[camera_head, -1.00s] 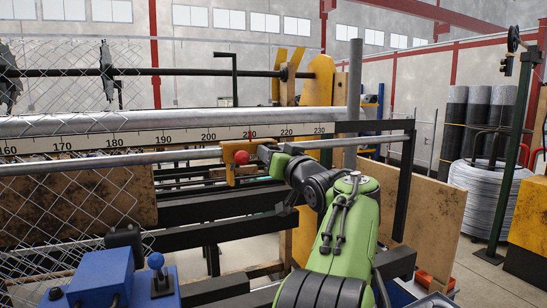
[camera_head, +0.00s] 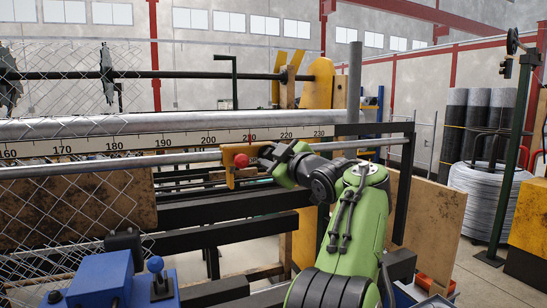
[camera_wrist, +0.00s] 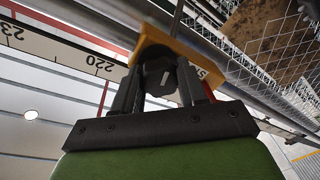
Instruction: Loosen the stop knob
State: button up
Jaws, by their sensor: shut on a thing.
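The orange-yellow stop (camera_head: 229,170) sits on the grey rail below the number scale, near 210. A red ball (camera_head: 241,160) is on its near side. In the wrist view the orange stop (camera_wrist: 185,50) carries a dark knob (camera_wrist: 160,77) with a light mark on its face. My gripper (camera_wrist: 158,88) has its two dark fingers on either side of this knob and is shut on it. In the head view my gripper (camera_head: 268,154) comes in from the right, beside the stop. The fingers mostly hide the knob there.
The number scale (camera_head: 185,142) and a thick grey tube (camera_head: 180,123) run above the rail. Chain-link mesh (camera_head: 75,215) hangs at the left. A blue unit with a blue-topped lever (camera_head: 156,264) stands at the front left. A wooden panel (camera_head: 425,225) is behind my arm.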

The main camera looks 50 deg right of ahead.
jog(key=shift+r+n, duration=0.1)
jog(key=shift+n, duration=1.1)
jog(key=o, duration=1.1)
jog(key=shift+a, duration=0.1)
jog(key=shift+c, duration=0.2)
jog(key=p+v, duration=0.1)
jog(key=v, duration=1.4)
jog(key=shift+s+r, duration=0.3)
jog(key=shift+s, duration=0.05)
